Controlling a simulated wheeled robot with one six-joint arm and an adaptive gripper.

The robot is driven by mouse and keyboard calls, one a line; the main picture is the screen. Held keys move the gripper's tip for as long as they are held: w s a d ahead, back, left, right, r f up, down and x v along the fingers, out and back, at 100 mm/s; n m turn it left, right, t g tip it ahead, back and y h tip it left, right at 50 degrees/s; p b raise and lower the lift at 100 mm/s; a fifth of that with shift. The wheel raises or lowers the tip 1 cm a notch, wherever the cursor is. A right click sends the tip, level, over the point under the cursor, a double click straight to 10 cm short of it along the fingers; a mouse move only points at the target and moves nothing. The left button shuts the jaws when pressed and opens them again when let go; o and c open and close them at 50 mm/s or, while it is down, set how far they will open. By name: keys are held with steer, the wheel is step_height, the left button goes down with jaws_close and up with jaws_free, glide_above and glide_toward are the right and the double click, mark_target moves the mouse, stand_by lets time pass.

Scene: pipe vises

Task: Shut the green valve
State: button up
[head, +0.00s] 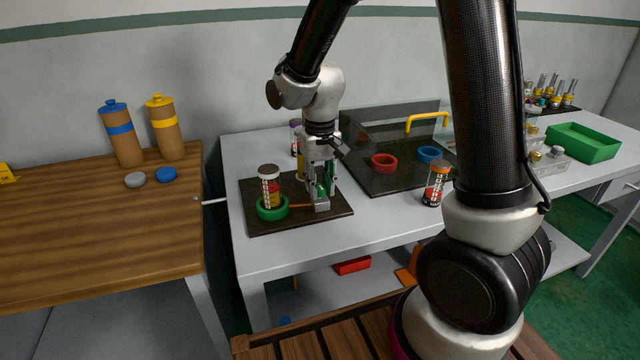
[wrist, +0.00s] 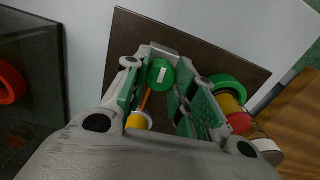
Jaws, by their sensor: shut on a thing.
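The green valve (wrist: 160,73) is a round green knob with a white mark on top. In the wrist view it sits between the fingers of my gripper (wrist: 162,88), which is shut on it. In the head view my gripper (head: 321,196) points down over the right part of a dark plate (head: 257,226), and only a bit of the green valve (head: 321,189) shows between the fingers. An orange rod (wrist: 147,103) runs by the knob in the wrist view.
A jar with a white lid (head: 268,172) stands in a green ring (head: 272,213) on the plate, left of my gripper. A yellow part (wrist: 138,121) is close to one finger. Right are a dark tray with a red ring (head: 384,169) and an orange-lidded jar (head: 436,185).

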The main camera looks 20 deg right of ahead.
mark_target(320, 186)
steer(key=shift+m, duration=0.5)
steer(key=o, duration=1)
steer(key=shift+o, duration=0.2)
step_height(320, 186, up, 12)
